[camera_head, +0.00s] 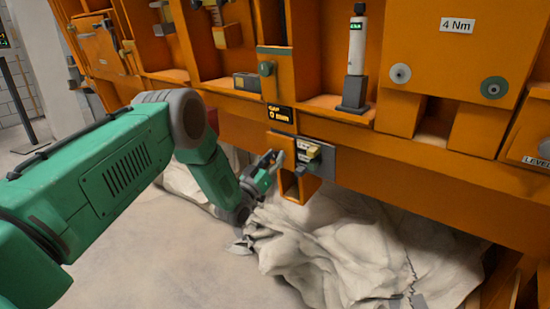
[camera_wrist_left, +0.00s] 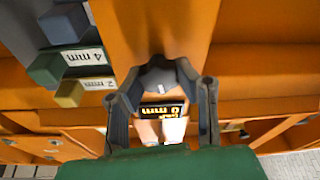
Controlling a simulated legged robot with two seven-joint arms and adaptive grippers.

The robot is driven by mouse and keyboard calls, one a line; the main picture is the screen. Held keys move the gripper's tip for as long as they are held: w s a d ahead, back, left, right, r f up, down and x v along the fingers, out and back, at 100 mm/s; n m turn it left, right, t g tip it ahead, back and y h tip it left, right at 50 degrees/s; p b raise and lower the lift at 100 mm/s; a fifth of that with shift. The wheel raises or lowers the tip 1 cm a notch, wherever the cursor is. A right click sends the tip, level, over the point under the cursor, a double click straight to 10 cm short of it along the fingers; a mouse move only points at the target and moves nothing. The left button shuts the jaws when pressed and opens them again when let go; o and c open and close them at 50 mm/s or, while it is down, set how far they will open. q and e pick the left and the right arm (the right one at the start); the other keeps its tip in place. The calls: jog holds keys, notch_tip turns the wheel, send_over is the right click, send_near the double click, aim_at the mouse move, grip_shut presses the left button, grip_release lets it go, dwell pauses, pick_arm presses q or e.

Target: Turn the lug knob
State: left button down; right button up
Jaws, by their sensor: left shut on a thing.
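The lug knob (camera_wrist_left: 158,79) is a grey, rounded knob with a small white mark on an orange post, near the middle of the left wrist view. My left gripper (camera_wrist_left: 160,86) has its two grey fingers around it, one on each side, and is shut on it. In the head view my left gripper (camera_head: 274,160) is at the orange post (camera_head: 301,187) under the sandbed's front edge; the knob is hidden there. A small black display (camera_head: 281,113) reads 0 mm above the gripper; it also shows between the fingers in the left wrist view (camera_wrist_left: 161,110). My right gripper is out of view.
Blocks labelled 4 mm (camera_wrist_left: 82,58) and 2 mm (camera_wrist_left: 98,84) sit close beside the post. An orange frame (camera_head: 430,165) with compartments spans above. A white cylinder (camera_head: 357,45) stands in one compartment. Crumpled pale cloth (camera_head: 330,245) lies below. Grey floor (camera_head: 150,245) is clear at the left.

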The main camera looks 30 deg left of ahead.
pick_arm(q)
jog(key=shift+s+d+f, duration=0.1)
jog(key=shift+s+f, duration=0.05)
jog(key=shift+f, duration=0.35)
jog(key=c, duration=1.1)
grip_release()
jog(key=shift+r, duration=0.15)
jog(key=v, duration=1.2)
